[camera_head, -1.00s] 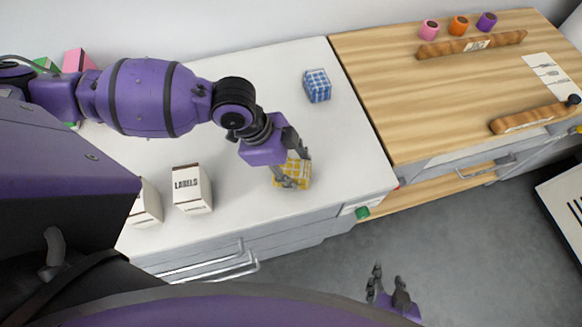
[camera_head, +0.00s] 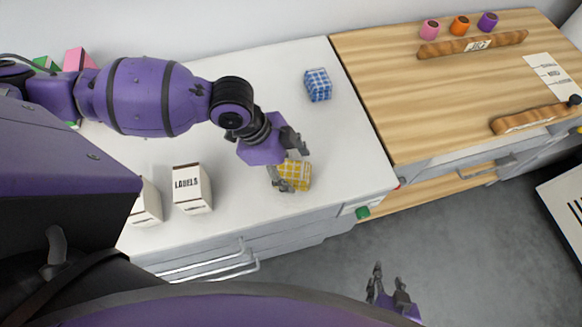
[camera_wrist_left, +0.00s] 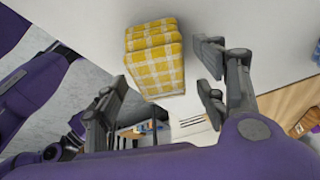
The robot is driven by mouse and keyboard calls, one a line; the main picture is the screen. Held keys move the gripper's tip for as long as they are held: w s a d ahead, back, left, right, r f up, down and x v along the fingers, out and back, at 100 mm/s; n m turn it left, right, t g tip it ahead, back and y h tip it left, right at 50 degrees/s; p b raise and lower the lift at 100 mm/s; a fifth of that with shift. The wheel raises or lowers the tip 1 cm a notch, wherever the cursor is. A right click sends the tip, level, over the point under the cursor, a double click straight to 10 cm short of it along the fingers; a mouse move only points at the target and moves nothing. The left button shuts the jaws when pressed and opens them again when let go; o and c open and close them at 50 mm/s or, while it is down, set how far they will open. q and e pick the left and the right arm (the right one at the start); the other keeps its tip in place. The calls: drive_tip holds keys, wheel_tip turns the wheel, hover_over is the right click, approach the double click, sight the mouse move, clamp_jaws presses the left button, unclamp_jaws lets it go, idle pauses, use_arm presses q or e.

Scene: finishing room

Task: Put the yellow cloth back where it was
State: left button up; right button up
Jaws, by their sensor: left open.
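The yellow cloth (camera_head: 296,175) is a folded yellow-and-white checked block on the white counter (camera_head: 240,205), near its front right edge. In the left wrist view the cloth (camera_wrist_left: 155,58) lies beyond and between the spread fingers. My left gripper (camera_head: 290,160) is open, with its fingers around or just above the cloth; I cannot tell whether a finger touches it. In the left wrist view my left gripper (camera_wrist_left: 165,90) shows a gap beside the cloth. My right gripper (camera_head: 389,280) hangs over the floor in front of the counter, its fingers apart and nothing between them.
A blue checked cloth (camera_head: 317,85) lies farther back on the counter. White boxes, one a LABELS box (camera_head: 188,190), stand left of the gripper. A wooden worktop (camera_head: 400,100) adjoins on the right. The counter between the two cloths is clear.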

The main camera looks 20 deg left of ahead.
use_arm(q)
drive_tip(key=w+v, duration=0.1)
drive_tip(key=v, duration=1)
drive_tip(key=shift+s, duration=0.5)
drive_tip(key=shift+s+f, duration=0.1)
drive_tip(key=shift+f, duration=0.05)
